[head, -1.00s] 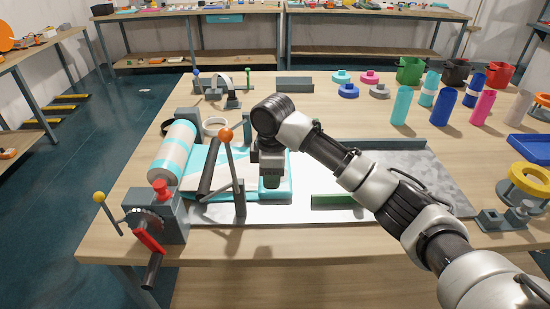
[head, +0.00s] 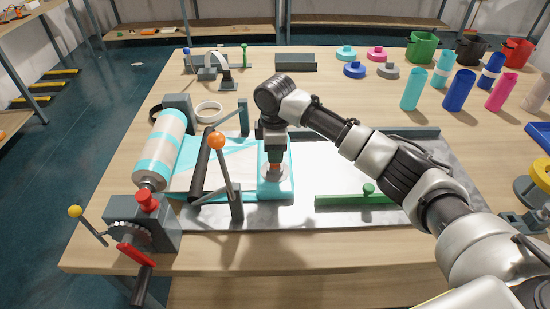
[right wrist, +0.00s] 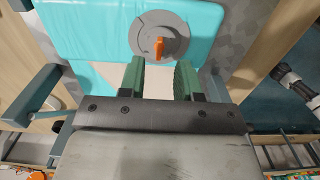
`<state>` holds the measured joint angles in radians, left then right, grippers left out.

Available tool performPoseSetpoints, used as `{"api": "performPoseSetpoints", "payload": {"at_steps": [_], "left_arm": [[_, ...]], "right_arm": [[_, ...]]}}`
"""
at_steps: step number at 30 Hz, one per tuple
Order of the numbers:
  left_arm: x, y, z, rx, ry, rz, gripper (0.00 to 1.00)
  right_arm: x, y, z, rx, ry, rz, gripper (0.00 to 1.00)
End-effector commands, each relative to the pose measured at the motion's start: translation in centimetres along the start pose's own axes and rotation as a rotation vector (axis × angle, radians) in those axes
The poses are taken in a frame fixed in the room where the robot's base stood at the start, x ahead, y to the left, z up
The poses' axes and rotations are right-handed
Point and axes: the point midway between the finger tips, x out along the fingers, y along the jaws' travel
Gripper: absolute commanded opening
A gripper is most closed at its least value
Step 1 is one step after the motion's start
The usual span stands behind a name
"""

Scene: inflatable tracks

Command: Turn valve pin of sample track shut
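The sample track is a teal and white inflatable sheet (head: 225,160) lying flat on a pale board, with a teal end section around the valve. The valve is a round grey disc (right wrist: 170,25) with an upright orange pin (right wrist: 159,47). The pin also shows in the head view (head: 274,167), just below my right gripper (head: 275,157). In the right wrist view the green fingers of my right gripper (right wrist: 160,70) are apart with nothing between them. The pin lies just beyond the fingertips, roughly in line with the gap. My left gripper is not in view.
A striped roll (head: 160,150), a lever with an orange ball (head: 217,141) and a crank unit with a red knob (head: 146,200) stand left of my right gripper. A green bar (head: 350,200) lies to the right. Bottles and cups (head: 458,92) stand at the back right.

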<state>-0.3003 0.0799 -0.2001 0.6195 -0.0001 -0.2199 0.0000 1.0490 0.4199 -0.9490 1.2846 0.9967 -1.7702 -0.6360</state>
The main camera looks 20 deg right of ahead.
Motion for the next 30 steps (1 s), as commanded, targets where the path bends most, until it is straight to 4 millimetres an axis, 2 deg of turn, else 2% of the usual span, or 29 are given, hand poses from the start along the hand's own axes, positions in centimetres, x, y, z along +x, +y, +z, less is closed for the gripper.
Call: {"api": "performPoseSetpoints", "payload": {"at_steps": [3, 7, 18, 25, 30], "left_arm": [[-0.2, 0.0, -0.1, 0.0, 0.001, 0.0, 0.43], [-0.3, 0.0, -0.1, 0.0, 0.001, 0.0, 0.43], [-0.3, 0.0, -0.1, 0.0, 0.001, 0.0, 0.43], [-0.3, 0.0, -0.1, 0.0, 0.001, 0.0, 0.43], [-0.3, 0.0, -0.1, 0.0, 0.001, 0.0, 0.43]], "right_arm": [[1.9, -0.1, 0.0, 0.0, -0.002, -0.003, 0.33], [3.2, 0.0, 0.0, 0.0, -0.001, 0.0, 0.33], [3.9, 0.0, 0.0, -0.001, 0.0, 0.001, 0.33], [3.8, 0.0, 0.0, -0.001, 0.0, 0.001, 0.0], [3.8, 0.0, 0.0, 0.0, 0.0, 0.001, 0.0]]}}
